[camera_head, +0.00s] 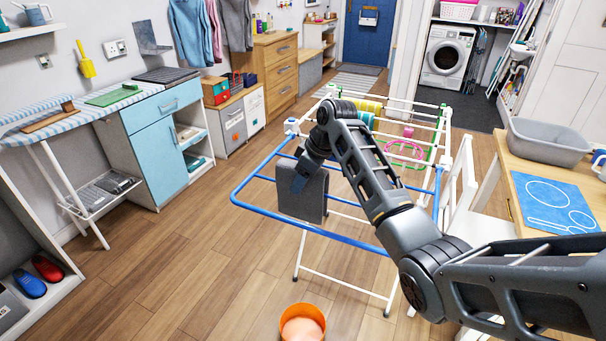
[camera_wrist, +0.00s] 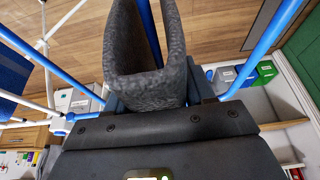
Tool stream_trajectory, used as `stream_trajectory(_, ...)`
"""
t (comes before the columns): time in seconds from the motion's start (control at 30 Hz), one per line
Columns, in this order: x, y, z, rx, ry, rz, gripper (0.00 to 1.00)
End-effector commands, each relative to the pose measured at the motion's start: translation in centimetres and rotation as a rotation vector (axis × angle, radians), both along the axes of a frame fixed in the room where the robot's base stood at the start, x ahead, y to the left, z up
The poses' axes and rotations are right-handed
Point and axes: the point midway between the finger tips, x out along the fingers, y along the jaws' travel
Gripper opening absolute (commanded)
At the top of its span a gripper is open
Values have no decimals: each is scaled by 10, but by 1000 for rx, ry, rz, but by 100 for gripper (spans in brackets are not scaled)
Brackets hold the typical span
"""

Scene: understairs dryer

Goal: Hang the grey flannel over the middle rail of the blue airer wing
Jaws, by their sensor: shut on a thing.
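The grey flannel (camera_head: 315,196) hangs folded from my gripper (camera_head: 301,178) at the blue airer wing (camera_head: 262,220). In the wrist view the flannel (camera_wrist: 145,88) is pinched at its fold between the jaws of my gripper (camera_wrist: 152,103). Its two flaps spread to either side of a blue rail (camera_wrist: 150,32), which shows between them. I cannot tell whether the fold rests on this rail. In the head view my arm hides much of the wing's rails, so I cannot make out there which rail lies under the fold.
The airer's white frame holds yellow and green items (camera_head: 367,108) and a pink hanger (camera_head: 404,152) behind my arm. An orange bucket (camera_head: 302,325) stands on the floor in front. A table with a grey tub (camera_head: 548,142) and a white chair (camera_head: 478,215) stand right.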

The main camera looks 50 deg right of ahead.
Motion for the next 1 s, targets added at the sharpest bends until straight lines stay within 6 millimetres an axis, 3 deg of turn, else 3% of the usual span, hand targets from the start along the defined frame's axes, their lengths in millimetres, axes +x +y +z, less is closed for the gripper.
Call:
stream_trajectory(0.5,0,0,-46,1,2,1,22)
stream_trajectory(1.0,0,0,-54,0,0,0,22)
